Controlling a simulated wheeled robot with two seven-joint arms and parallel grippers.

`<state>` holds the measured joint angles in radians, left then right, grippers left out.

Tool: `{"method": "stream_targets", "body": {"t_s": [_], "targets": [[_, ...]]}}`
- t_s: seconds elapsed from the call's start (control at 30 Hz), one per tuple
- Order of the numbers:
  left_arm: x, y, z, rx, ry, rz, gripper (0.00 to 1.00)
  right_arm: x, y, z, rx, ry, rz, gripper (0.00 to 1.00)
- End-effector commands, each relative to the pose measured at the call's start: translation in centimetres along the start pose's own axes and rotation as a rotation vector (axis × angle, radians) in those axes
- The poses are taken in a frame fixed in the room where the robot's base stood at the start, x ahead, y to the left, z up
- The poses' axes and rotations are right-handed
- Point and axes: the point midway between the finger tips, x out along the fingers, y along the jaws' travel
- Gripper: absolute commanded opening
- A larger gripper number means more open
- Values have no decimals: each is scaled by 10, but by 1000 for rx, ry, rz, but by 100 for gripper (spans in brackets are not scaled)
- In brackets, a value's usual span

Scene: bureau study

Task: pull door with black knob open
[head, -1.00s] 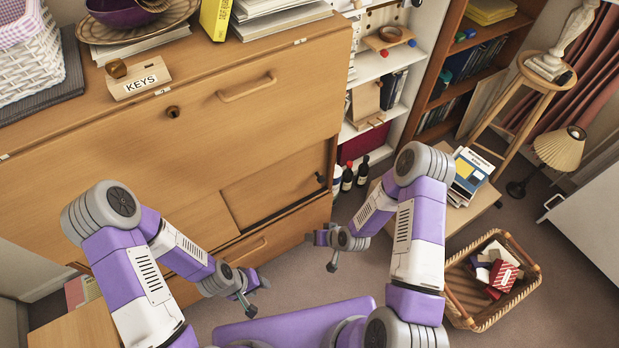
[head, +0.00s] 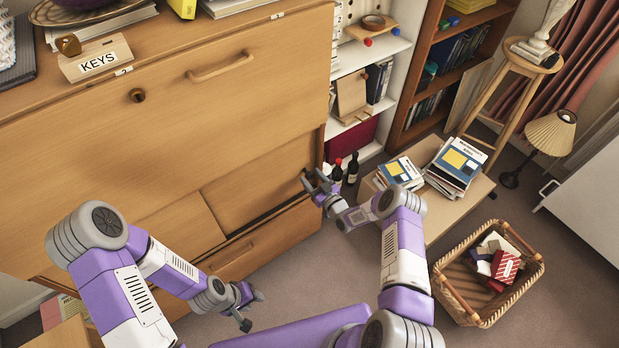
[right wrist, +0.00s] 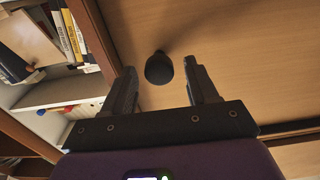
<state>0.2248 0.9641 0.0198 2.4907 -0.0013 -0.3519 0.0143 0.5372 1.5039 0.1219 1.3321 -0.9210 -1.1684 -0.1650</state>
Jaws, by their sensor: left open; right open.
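The door (head: 258,182) is a plain wooden panel low on the right of the bureau, and it looks shut in its frame. In the right wrist view, the door (right wrist: 235,50) fills much of the picture. Its black knob (right wrist: 159,69) shows there between my two fingertips or just beyond them; contact cannot be told. In the head view my right gripper (head: 317,183) is open at the door's right edge and hides the knob. My left gripper (head: 252,308) is open and empty, low in front of the bureau, apart from the door.
A low table with books (head: 455,165) stands right of my right arm. Bottles (head: 352,168) stand close behind my right gripper, by the white shelf (head: 375,60). A wicker basket (head: 440,280) is on the floor at right. Carpet (head: 300,275) is clear between my arms.

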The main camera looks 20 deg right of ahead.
Motion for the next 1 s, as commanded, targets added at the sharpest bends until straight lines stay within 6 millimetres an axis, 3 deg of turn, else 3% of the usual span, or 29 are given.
{"method": "stream_targets", "body": {"t_s": [0.2,0.47,0.83,1.0], "targets": [[7,-3,0,0,0,0,43,18,0,1,0,-1,0,58],[7,-3,0,0,0,0,43,20,0,0,1,-2,0,58],[7,-3,0,0,0,0,43,19,0,0,1,-2,1,3],[7,-3,0,0,0,0,43,19,0,0,1,-2,0,0]]}}
